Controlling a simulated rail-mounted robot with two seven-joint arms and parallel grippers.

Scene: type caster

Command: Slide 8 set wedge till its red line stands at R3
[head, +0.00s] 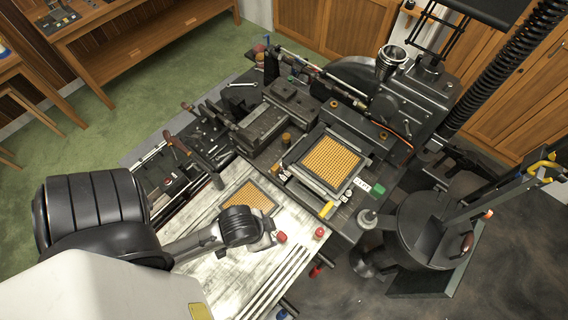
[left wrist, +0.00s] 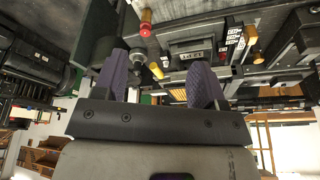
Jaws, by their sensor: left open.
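A row of small white labels (head: 362,184) sits at the right end of the matrix frame. White label plates also show in the left wrist view (left wrist: 235,38). Their lettering is too small to read surely. I cannot make out which part is the 8 set wedge, or its red line. My right gripper is not in view.
The matrix case with a golden grid (head: 331,160) sits in a dark frame on the caster. A second gridded plate (head: 250,197) lies on the worktop (head: 205,260). A yellow piece (head: 327,210), green block (head: 379,188) and round melting pot (head: 430,225) stand nearby.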

